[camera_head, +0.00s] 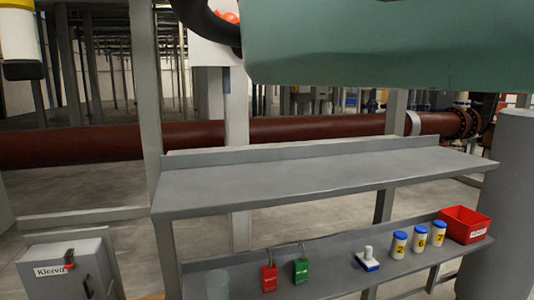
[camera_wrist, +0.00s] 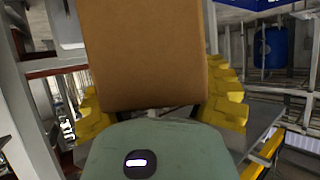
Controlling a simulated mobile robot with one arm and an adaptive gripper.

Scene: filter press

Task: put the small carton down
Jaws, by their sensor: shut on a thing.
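The small carton (camera_wrist: 150,55) is a plain brown box filling the upper middle of the wrist view. My gripper (camera_wrist: 160,104) has yellow fingers on both sides of the carton and is shut on it. The carton hides most of what lies behind it. In the head view neither the carton nor my gripper's fingers can be made out. A grey two-level bench shows there, and its upper shelf (camera_head: 310,180) is bare.
On the lower shelf (camera_head: 330,272) stand a red padlock (camera_head: 268,278), a green padlock (camera_head: 301,271), a white-and-blue tool (camera_head: 367,259), several numbered blue-capped jars (camera_head: 421,238) and a red bin (camera_head: 465,224). A raised lip runs along the upper shelf's back. A grey cabinet (camera_head: 65,272) stands left.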

